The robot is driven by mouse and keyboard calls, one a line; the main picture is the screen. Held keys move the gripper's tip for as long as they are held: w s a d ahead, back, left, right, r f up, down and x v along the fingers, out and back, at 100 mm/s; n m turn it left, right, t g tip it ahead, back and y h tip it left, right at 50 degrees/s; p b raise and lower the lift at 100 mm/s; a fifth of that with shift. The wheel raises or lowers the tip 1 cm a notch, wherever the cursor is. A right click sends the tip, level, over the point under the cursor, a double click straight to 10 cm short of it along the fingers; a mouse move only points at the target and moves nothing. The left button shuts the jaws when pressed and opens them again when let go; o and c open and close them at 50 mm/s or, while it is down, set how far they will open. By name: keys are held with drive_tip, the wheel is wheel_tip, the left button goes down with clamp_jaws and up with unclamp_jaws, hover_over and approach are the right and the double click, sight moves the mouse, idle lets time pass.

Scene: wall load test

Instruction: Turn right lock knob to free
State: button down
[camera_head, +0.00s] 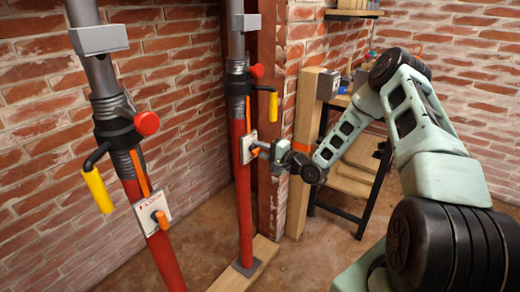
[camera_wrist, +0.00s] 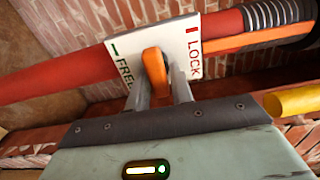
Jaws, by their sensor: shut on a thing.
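The right lock knob is an orange lever (camera_wrist: 154,66) on a white plate (camera_wrist: 174,38) fixed to the right red post (camera_head: 243,206). In the wrist view the plate reads FREE with a green mark at left and LOCK with a red mark at right. The knob's visible end lies between the two words. My gripper (camera_wrist: 160,92) has one finger on each side of the knob and is shut on it. In the head view my gripper (camera_head: 266,151) reaches the plate (camera_head: 248,146) from the right, hiding part of the knob.
A left post (camera_head: 162,262) carries its own plate and orange knob (camera_head: 160,219), a red knob (camera_head: 147,123) and a yellow-handled crank (camera_head: 98,190). The right post has a yellow crank handle (camera_head: 273,105) above my gripper. A wooden post (camera_head: 304,150) and shelf stand to the right.

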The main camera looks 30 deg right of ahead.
drive_tip(key=shift+s+f, duration=0.1)
drive_tip(key=c, duration=1.4)
unclamp_jaws()
drive_tip(key=shift+o, duration=0.2)
drive_tip(key=v, duration=1.7)
drive_tip(key=shift+s, duration=0.15)
drive_tip(key=shift+d, duration=0.1)
